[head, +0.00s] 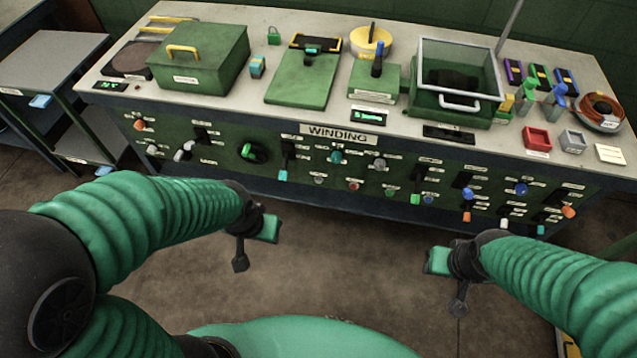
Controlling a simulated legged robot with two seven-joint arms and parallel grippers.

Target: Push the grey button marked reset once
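A small round grey button (319,179) sits on the dark green front panel (225,158) of the bench, below and left of the middle. The small labels by it are too small to read, so I cannot confirm the word reset. My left gripper (255,246) is in front of and below the panel, left of the grey button, apart from it. My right gripper (448,281) is lower and to the right, also clear of the panel. Both grippers appear open, with a teal part and a black part spread apart and nothing between them.
A red button (353,187), a green button (389,192), a grey knob (379,163) and a teal-handled lever (284,160) are close by on the panel. The benchtop (225,97) carries green boxes and small trays. The floor in front is clear.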

